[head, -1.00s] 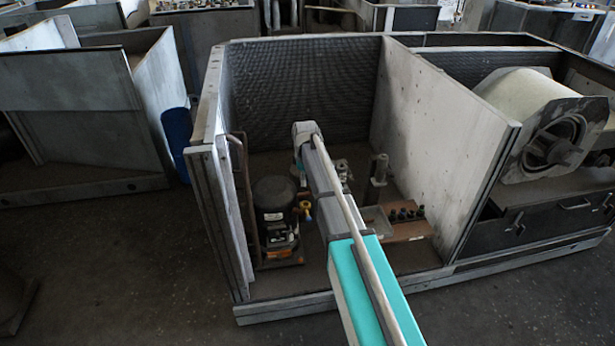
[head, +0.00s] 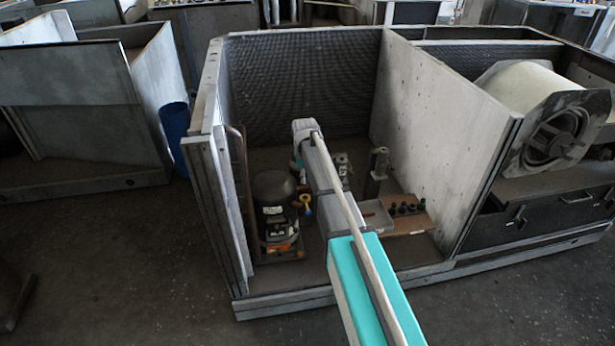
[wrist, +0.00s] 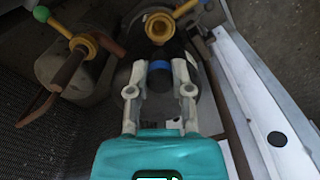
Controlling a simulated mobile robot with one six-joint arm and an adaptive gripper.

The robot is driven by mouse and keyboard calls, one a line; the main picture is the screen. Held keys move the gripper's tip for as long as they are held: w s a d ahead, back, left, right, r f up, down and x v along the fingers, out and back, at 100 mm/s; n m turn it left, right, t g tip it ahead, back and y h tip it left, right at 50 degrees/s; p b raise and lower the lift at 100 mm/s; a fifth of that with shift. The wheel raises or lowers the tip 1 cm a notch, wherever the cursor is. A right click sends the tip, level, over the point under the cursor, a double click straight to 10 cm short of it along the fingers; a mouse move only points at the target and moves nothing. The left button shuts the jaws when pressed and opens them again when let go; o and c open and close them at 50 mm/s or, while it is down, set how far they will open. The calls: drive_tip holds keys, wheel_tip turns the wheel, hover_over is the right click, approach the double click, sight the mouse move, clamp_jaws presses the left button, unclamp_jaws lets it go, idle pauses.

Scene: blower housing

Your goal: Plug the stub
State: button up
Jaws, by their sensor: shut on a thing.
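In the wrist view my gripper (wrist: 160,72) is shut on a small dark plug with a blue band (wrist: 159,66), held between the two pale fingertips. Beyond it is a yellow ring-shaped fitting (wrist: 160,27) with a round opening, probably the stub, with a blue-tipped yellow handle. The plug's far end is dark against the dark body behind, so I cannot tell how far it is from the ring. In the head view a yellow fitting (head: 305,198) shows beside the black compressor (head: 273,190); my arm hides my gripper there.
Left in the wrist view are a second yellow valve (wrist: 82,43) with a green-tipped handle and a copper pipe (wrist: 55,85). In the head view, a board with several dark plugs (head: 418,222) and a grey tray (head: 374,214) lie right of my arm. Bay walls (head: 430,125) enclose the space.

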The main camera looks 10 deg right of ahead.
drive_tip(key=shift+f+b, duration=2.3)
drive_tip(key=shift+f, duration=0.2)
drive_tip(key=shift+f+b, duration=1.45)
idle(1.4)
idle(0.5)
drive_tip(key=o, duration=0.9)
drive_tip(key=o, duration=0.4)
drive_tip(key=shift+o, duration=0.2)
drive_tip(key=shift+r, duration=0.15)
drive_tip(key=shift+r+p, duration=3.35)
drive_tip(key=shift+p, duration=0.2)
